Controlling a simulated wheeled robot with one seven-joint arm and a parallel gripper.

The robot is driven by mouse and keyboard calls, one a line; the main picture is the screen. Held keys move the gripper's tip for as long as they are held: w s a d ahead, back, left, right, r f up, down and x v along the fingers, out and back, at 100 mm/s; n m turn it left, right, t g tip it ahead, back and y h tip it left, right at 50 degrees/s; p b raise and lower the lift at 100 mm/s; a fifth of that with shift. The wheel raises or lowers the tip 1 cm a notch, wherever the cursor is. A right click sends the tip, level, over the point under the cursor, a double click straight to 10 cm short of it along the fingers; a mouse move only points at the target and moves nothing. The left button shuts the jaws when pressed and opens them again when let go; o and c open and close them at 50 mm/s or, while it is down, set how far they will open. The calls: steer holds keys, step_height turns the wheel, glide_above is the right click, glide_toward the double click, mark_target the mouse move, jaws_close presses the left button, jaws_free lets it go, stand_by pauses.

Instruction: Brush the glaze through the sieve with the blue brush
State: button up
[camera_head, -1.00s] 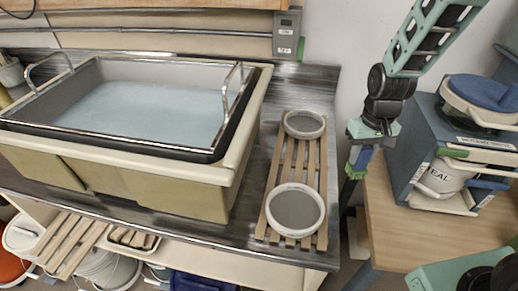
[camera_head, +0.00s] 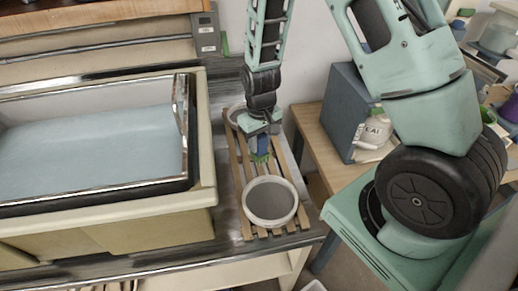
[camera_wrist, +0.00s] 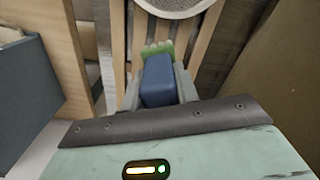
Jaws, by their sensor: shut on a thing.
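My gripper (camera_head: 262,150) is shut on the blue brush and hangs over the slatted wooden rack, between two round sieves. The blue brush (camera_wrist: 158,80) shows as a blue block between the fingers in the wrist view, with a green end pointing away from the gripper. The near sieve (camera_head: 270,202), pale-rimmed with grey mesh, sits at the front of the rack. The far sieve (camera_head: 235,114) is partly hidden behind my gripper. A sieve's edge (camera_wrist: 178,8) shows at the top of the wrist view, just beyond the green end and apart from it.
A large cream tub (camera_head: 204,150) holding a black tray with pale blue liquid stands left of the rack (camera_head: 238,187). A wooden table (camera_head: 318,130) with a blue box (camera_head: 350,95) and a white jar (camera_head: 374,130) stands on the right. The metal bench edge is in front.

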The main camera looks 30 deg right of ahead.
mark_target(260, 152)
steer(key=shift+f+p, duration=0.55)
steer(key=shift+f, duration=1.45)
steer(key=shift+f, duration=0.2)
steer(key=o, duration=1.1)
steer(key=shift+c, duration=0.2)
steer(key=shift+r, duration=0.15)
step_height(260, 152, up, 12)
steer(key=b, duration=0.3)
steer(key=shift+b, duration=0.3)
steer(key=s+a+r+n+y, duration=0.1)
steer(key=s+a+r+n, duration=0.35)
steer(key=a, duration=0.75)
steer(key=s+a+r+n, duration=0.1)
steer(key=s+a+r, duration=0.1)
steer(key=s, duration=0.6)
steer(key=s+a+r+n, duration=0.2)
steer(key=s+a, duration=0.2)
steer(key=s, duration=0.5)
steer(key=shift+r, duration=0.4)
